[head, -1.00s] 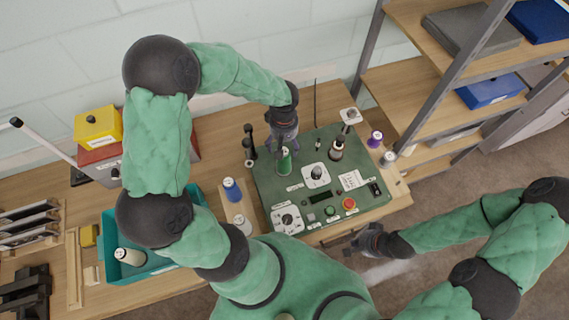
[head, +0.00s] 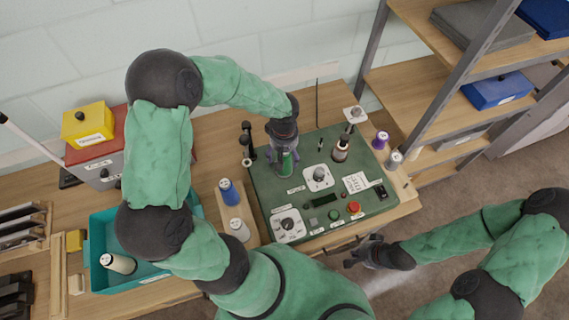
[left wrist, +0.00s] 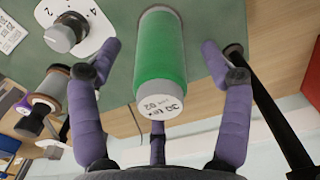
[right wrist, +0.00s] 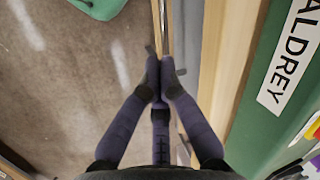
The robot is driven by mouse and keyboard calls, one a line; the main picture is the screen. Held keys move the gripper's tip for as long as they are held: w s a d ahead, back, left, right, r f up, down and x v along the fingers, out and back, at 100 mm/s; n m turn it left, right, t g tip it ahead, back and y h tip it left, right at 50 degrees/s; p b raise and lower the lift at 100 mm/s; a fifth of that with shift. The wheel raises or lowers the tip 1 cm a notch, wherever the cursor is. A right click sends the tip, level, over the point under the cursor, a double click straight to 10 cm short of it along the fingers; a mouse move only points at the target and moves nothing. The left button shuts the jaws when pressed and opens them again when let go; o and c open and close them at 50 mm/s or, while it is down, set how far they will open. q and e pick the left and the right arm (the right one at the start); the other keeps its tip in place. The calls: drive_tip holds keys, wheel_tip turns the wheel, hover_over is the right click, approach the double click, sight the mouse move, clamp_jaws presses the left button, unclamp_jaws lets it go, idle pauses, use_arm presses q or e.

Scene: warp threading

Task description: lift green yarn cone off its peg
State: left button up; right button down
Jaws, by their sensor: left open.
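The green yarn cone (head: 286,166) stands on the green panel, partly hidden by my left gripper in the head view. In the left wrist view the cone (left wrist: 160,55) shows its pale labelled end towards the camera. My left gripper (left wrist: 161,47) is open, with one finger on each side of the cone and a visible gap on both sides. A third finger shows below the cone's end. The peg is hidden. My right gripper (right wrist: 160,68) is empty, its fingertips together, in front of the table edge.
The green panel (head: 260,190) carries knobs, a red button (head: 353,208) and a brown spool (head: 340,150). A blue cone (head: 229,191) and a white cone (head: 239,229) stand to its left. A purple cone (head: 380,140) stands right. A teal bin (head: 98,240) holds a cream cone (head: 118,263).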

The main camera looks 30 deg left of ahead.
use_arm(q)
drive_tip(key=c, duration=1.1)
drive_tip(key=shift+c, duration=0.2)
drive_tip(key=shift+r, duration=0.1)
wheel_tip(320, 180, up, 10)
drive_tip(key=p, duration=0.6)
